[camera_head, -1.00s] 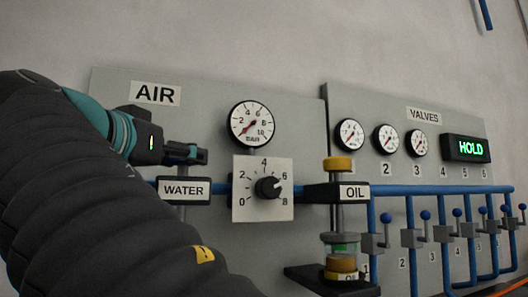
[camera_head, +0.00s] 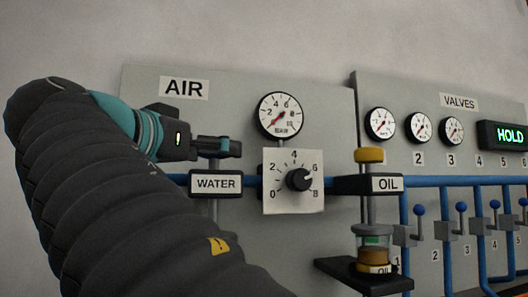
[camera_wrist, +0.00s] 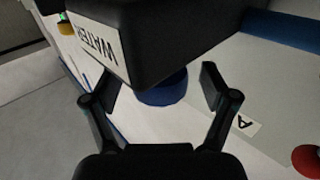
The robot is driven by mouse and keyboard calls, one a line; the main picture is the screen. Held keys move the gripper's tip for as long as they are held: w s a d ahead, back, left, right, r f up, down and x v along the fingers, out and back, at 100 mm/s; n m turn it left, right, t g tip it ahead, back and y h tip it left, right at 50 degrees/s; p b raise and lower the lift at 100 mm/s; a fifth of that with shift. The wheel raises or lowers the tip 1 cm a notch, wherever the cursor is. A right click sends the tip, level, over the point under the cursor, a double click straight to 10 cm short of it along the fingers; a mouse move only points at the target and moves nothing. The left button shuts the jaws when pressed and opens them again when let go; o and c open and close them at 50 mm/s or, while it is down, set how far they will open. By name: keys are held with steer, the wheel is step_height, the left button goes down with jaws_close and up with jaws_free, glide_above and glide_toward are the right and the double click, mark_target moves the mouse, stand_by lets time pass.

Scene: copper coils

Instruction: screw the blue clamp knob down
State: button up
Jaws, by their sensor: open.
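The blue clamp knob (camera_wrist: 163,92) shows in the wrist view, partly covered by the black block with the WATER label (camera_wrist: 98,45). My gripper (camera_wrist: 160,84) is open, with one finger to each side of the knob. A gap shows on both sides, and the fingers do not look closed on it. In the head view my gripper (camera_head: 224,147) reaches in from the left, just above the WATER block (camera_head: 216,184). A thin rod shows between them.
To the right are a black dial (camera_head: 300,180), a round gauge (camera_head: 281,115) and the OIL clamp with its yellow knob (camera_head: 369,155) above a jar (camera_head: 373,245). A blue pipe (camera_head: 345,182) runs along the panel. Several small valves stand further right. The wall above is clear.

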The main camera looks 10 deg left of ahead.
steer(key=v, duration=1.2)
stand_by(0.4)
